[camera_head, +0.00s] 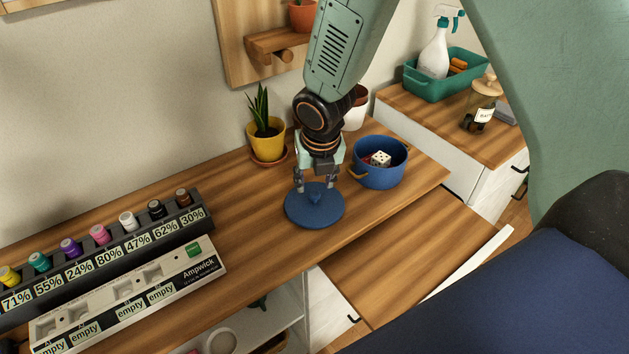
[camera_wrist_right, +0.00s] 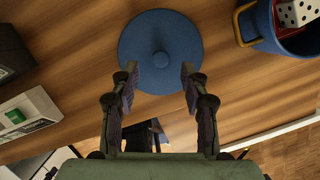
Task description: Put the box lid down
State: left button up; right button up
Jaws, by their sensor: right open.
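The blue round box lid (camera_head: 314,209) lies flat on the wooden desk with its knob up, just left of the blue box (camera_head: 378,172). The box is open, with dice inside and tan handles. My right gripper (camera_head: 316,187) is above the lid, its fingers apart on either side of the knob in the head view. Part of the box (camera_wrist_right: 262,25) shows at the upper right. My left gripper is not in view.
A yellow potted plant (camera_head: 266,138) stands behind the lid. The desk's front edge is close to the lid. A teal bin (camera_head: 440,84) and jar (camera_head: 481,105) stand at right.

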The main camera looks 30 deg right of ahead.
jog(key=p+v, duration=0.3)
jog(key=v, duration=0.5)
jog(key=shift+p, duration=0.35)
jog(key=shift+d+f, duration=0.1)
jog(key=shift+s, duration=0.15)
